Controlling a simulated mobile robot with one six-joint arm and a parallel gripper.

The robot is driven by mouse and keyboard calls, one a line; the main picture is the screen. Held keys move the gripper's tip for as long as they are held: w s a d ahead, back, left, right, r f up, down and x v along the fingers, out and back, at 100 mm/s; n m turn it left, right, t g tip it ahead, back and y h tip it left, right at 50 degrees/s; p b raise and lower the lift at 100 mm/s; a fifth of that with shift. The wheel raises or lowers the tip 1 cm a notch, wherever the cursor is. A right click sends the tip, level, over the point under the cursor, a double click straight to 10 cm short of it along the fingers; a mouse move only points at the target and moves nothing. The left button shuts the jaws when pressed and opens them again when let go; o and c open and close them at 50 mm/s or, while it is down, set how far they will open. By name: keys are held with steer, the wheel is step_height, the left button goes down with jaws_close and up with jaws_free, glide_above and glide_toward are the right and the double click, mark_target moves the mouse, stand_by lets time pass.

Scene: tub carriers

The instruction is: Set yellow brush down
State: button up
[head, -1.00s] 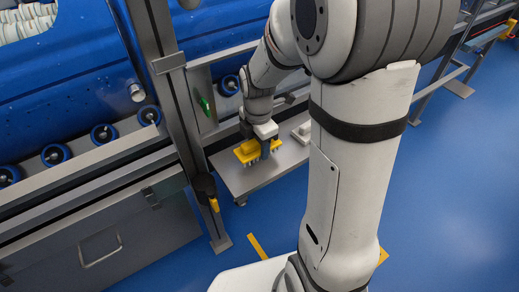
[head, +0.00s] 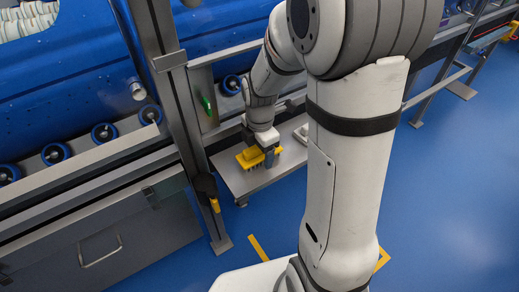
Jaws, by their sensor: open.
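The yellow brush (head: 250,159) rests on the grey metal shelf (head: 233,184) beside the post, its bristles toward the shelf top. My gripper (head: 268,157) is at the brush, its fingers pointing down around or just beside the yellow block. The jaws are open. The finger nearest the camera hides part of the brush, so I cannot tell whether the fingers still touch it.
A pale block (head: 301,133) lies on the shelf, partly behind my arm. A grey upright post (head: 172,100) stands close on the left, with a black and yellow holder (head: 208,190) on it. Blue floor lies open to the right.

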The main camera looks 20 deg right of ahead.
step_height(320, 180, up, 12)
steer(key=p, duration=0.2)
steer(key=shift+f+p, duration=0.1)
steer(key=shift+p, duration=0.2)
steer(key=s+d+r+m+t, duration=0.1)
steer(key=s+r+m, duration=0.1)
steer(key=s+m, duration=1.1)
steer(key=shift+s+d+r+m+t, duration=0.15)
steer(key=shift+d+r+m+t, duration=0.2)
steer(key=shift+m, duration=3.95)
steer(key=shift+a+f, duration=0.1)
steer(key=shift+a, duration=0.05)
